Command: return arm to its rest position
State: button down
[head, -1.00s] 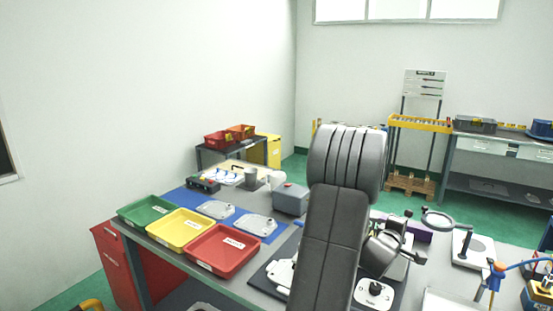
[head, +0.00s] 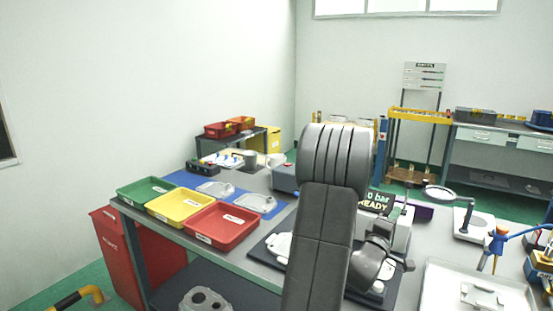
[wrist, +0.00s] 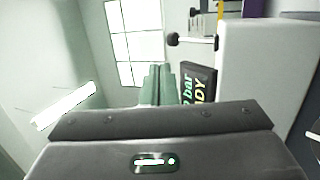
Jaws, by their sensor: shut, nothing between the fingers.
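My arm (head: 325,230) rises through the middle of the head view, over the front of the workbench. Its dark wrist part (head: 370,262) hangs at the right, above the black mat. My gripper (wrist: 158,72) shows in the wrist view as two narrow fingers side by side, shut and empty. The wrist view looks up past it toward the window and wall. In the head view I cannot make out the fingertips.
Green (head: 146,190), yellow (head: 180,206) and red (head: 222,226) trays line the bench's left edge. Pale castings (head: 255,203) lie on a blue mat. A lit display (head: 376,201) stands right behind the wrist. A magnifier (head: 440,193) and white tray (head: 452,300) are at right.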

jog(key=b+v, duration=0.1)
jog(key=v, duration=0.8)
jog(key=shift+b, duration=0.4)
